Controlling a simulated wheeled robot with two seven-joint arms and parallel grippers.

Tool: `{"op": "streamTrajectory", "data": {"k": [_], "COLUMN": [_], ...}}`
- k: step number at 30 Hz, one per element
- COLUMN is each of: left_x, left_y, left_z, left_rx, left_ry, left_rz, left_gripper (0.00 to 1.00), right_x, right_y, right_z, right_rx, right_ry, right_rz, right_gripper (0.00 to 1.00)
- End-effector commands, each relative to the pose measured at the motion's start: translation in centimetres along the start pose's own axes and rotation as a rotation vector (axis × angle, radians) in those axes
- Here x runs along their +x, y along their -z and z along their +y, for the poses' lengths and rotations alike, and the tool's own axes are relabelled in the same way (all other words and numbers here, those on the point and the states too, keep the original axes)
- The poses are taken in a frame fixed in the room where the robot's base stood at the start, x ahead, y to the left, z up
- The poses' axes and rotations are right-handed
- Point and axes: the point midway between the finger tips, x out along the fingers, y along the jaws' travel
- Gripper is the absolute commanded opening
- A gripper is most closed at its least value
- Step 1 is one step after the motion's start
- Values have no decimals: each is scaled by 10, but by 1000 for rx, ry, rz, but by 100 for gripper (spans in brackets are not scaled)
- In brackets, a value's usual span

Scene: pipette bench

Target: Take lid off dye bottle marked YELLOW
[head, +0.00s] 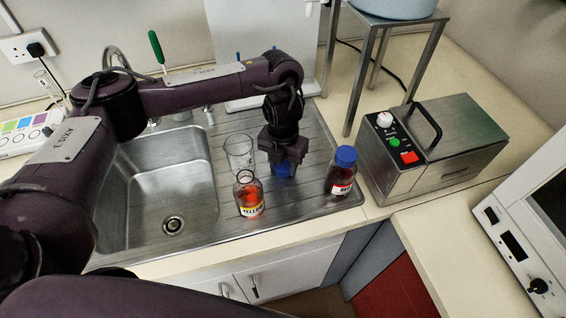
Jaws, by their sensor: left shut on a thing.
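The dye bottle marked YELLOW (249,197) stands upright on the ribbed steel drainboard, its neck open and bare, with dark orange-red liquid inside. My left gripper (283,165) points down just right of and behind this bottle. It is shut on a blue lid (284,171), apart from the bottle and low over the drainboard. The fingers partly hide the lid, and I cannot tell whether it touches the steel. My right gripper is not in view.
A bottle with a red label (342,172) and blue lid stands right of the gripper. An empty glass beaker (239,152) is behind the YELLOW bottle. The sink basin (158,190) lies left. A steel box with buttons (430,150) stands right.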

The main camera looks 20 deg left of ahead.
Motion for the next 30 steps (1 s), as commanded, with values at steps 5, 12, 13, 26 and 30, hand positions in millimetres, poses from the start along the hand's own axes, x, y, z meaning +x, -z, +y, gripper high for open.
{"op": "streamTrajectory", "data": {"k": [5,12,13,26,30], "left_x": [4,4,4,-40,-68], "left_y": [0,0,0,-2,-2], "left_z": [0,0,0,0,0], "left_rx": [0,0,0,3,3], "left_ry": [0,0,0,-2,-2], "left_rz": [0,1,1,-6,-6], "left_gripper": [45,63,63,63,63], "right_x": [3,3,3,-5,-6], "right_y": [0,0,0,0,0], "right_z": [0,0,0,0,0], "right_rx": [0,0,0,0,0], "right_ry": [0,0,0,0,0], "right_rz": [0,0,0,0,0], "right_gripper": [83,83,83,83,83]}}
